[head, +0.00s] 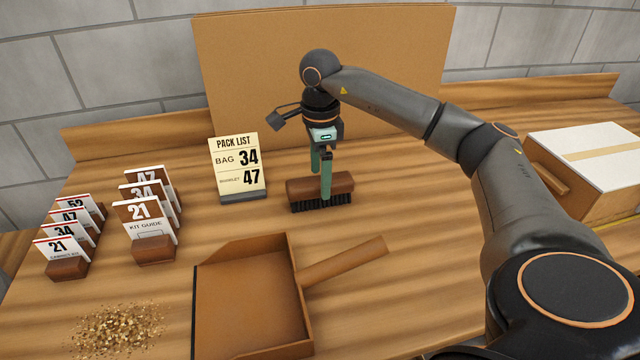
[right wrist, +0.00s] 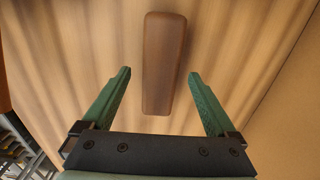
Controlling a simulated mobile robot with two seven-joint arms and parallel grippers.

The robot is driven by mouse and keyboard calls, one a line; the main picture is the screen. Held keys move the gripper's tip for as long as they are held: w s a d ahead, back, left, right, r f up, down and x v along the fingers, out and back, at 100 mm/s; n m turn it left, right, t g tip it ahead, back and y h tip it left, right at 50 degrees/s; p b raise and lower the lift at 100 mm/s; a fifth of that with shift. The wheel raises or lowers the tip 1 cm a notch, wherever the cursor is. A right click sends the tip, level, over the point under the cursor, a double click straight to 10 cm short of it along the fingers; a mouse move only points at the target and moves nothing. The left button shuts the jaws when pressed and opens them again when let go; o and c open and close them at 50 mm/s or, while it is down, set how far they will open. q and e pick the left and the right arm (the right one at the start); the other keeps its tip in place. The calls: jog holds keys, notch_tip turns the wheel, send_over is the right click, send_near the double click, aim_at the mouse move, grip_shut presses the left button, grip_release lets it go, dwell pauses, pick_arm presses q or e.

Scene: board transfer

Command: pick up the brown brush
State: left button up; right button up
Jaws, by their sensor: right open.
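The brown brush (head: 338,187) lies bristles down on the table, just behind the dustpan, in the head view. In the right wrist view the brush (right wrist: 162,62) shows as a long brown block, its near end reaching between the fingertips. My right gripper (head: 322,178) points down at the brush, with one finger in front of the brush's side in the head view. In the right wrist view the right gripper (right wrist: 160,75) is open, with a gap between each finger and the brush. My left gripper is not in view.
A brown dustpan (head: 255,300) with its handle lies in front of the brush. A pack list sign (head: 237,165) stands to its left. Card holders (head: 152,248) and scattered crumbs (head: 118,328) are at the left. A box (head: 590,165) is at the right; a board (head: 230,75) stands behind.

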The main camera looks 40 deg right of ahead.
notch_tip(320, 180, down, 2)
jog(key=shift+f, duration=0.1)
grip_shut()
dwell(0.8)
